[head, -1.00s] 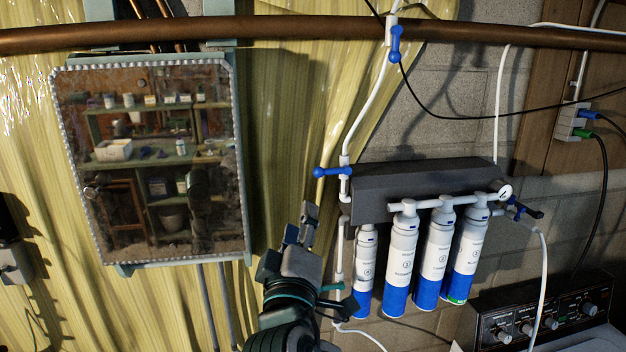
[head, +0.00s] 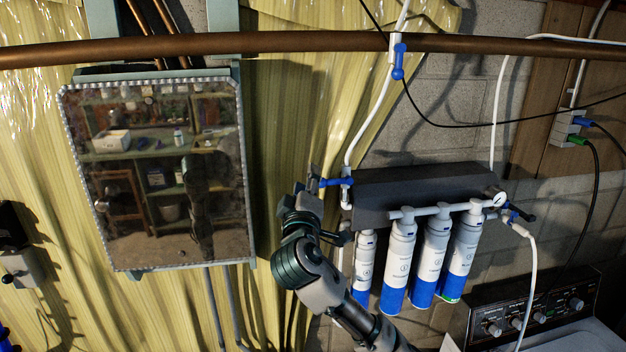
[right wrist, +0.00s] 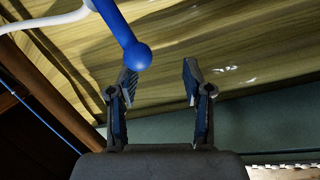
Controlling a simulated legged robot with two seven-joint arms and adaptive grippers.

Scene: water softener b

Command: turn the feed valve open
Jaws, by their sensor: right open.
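A valve with a blue lever handle (head: 338,182) sits on the white pipe at the left end of the filter unit. Its lever points left, crosswise to the pipe. A second blue-handled valve (head: 398,62) hangs higher, by the copper pipe, its lever pointing down. I cannot tell from a label which is the feed valve. My right gripper (head: 313,180) is at the lower lever's free end. In the right wrist view, the open right gripper (right wrist: 160,80) has the blue lever's round end (right wrist: 137,55) near its left finger; contact is unclear. My left gripper is out of view.
The dark filter housing (head: 420,190) with several blue-and-white cartridges hangs right of the lever. A mirror cabinet (head: 160,170) hangs at left against a yellow curtain (head: 278,110). A copper pipe (head: 300,43) crosses above. A control panel (head: 540,315) stands lower right.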

